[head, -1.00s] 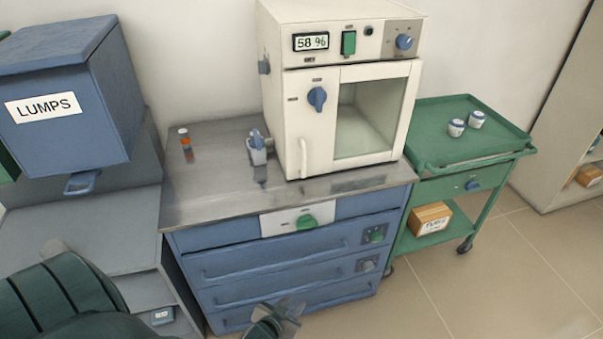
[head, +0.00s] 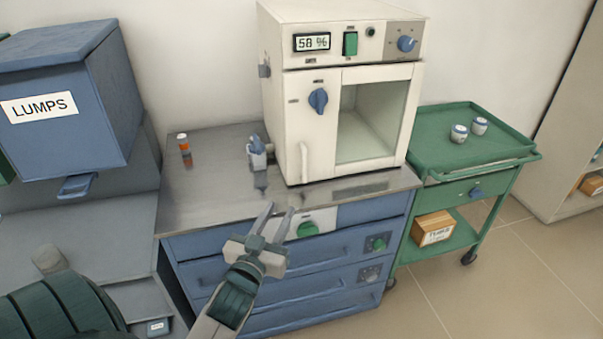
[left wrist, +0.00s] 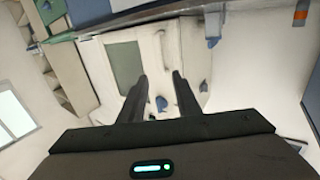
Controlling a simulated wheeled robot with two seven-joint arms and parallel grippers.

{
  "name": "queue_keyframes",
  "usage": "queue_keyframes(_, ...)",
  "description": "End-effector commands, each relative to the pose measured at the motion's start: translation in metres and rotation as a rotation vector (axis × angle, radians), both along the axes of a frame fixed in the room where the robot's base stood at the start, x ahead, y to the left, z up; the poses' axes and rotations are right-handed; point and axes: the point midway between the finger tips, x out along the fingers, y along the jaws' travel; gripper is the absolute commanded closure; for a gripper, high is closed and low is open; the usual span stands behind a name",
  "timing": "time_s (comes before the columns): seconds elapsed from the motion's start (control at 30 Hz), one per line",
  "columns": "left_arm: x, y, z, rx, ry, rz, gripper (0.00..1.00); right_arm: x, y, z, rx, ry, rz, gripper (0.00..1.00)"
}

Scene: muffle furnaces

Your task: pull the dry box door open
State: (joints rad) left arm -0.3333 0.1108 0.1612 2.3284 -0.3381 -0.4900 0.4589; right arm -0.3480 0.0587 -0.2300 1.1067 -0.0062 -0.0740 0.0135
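The dry box (head: 345,100) is a cream cabinet on the bench. Its door (head: 320,130) looks shut and has a glass window (head: 372,120), a blue knob (head: 318,99) and a pale upright handle (head: 304,163) at its lower left. My left gripper (head: 279,208) is open and empty in front of the bench's front edge, below and left of the handle, and apart from it. In the left wrist view the spread fingers (left wrist: 159,78) point toward the dry box, which appears upside down with its window (left wrist: 125,65) left of the fingers. My right gripper is not in view.
The blue drawer bench (head: 205,180) carries an orange bottle (head: 184,149) and a small blue-and-white device (head: 257,152) left of the dry box. A blue LUMPS bin (head: 75,130) stands left. A green cart (head: 450,165) with two small jars stands right.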

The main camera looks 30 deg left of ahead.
Motion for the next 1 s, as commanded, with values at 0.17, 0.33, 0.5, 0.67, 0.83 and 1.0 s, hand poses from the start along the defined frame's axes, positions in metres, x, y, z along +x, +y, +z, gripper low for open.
queue_keyframes(0.17, 0.002, 0.000, 0.000, 0.000, 0.000, -0.001, 0.70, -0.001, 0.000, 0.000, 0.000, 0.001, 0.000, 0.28)
queue_keyframes(0.33, 0.013, 0.003, 0.000, 0.001, 0.000, -0.001, 0.70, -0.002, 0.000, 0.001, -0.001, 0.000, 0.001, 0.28)
queue_keyframes(0.5, 0.033, 0.009, 0.001, 0.001, 0.000, -0.001, 0.70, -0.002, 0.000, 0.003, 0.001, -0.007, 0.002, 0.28)
queue_keyframes(0.67, 0.060, 0.016, 0.002, 0.002, 0.000, -0.001, 0.70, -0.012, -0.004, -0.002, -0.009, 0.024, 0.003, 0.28)
queue_keyframes(0.83, 0.089, 0.025, 0.002, 0.001, 0.001, -0.001, 0.70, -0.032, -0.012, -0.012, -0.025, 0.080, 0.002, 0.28)
queue_keyframes(1.0, 0.119, 0.033, 0.001, 0.001, 0.001, 0.000, 0.70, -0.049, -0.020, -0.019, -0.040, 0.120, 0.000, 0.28)
